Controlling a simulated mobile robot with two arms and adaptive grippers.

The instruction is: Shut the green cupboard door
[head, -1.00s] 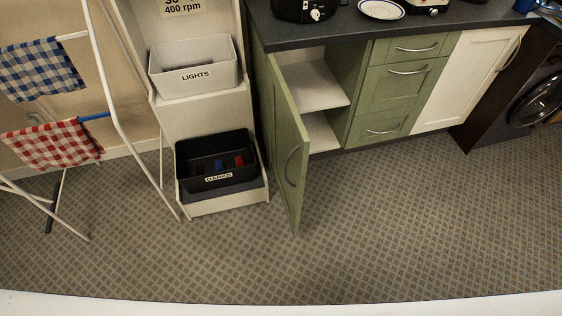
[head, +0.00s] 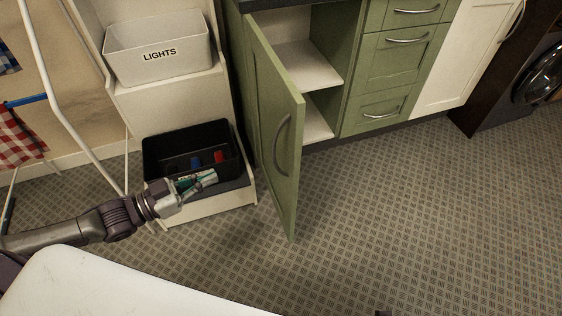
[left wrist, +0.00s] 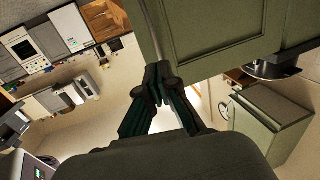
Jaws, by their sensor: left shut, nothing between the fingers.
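The green cupboard door (head: 262,105) stands wide open, swung out toward me from its left side. Its outer face, with a curved metal handle (head: 282,145), faces me and the left. The open cupboard shows pale shelves (head: 305,65) inside. My left gripper (head: 214,176) is shut and empty, in front of the dark bin and left of the door's outer face, with a gap between them. In the left wrist view, the shut fingers (left wrist: 158,72) point toward a green panel (left wrist: 225,40), which fills the upper right.
A black bin (head: 190,135) and a white LIGHTS bin (head: 160,50) sit on a rack left of the door. A drying rack (head: 60,105) stands farther left. Green drawers (head: 395,55) are right of the opening. The patterned floor (head: 400,210) is clear right of the door.

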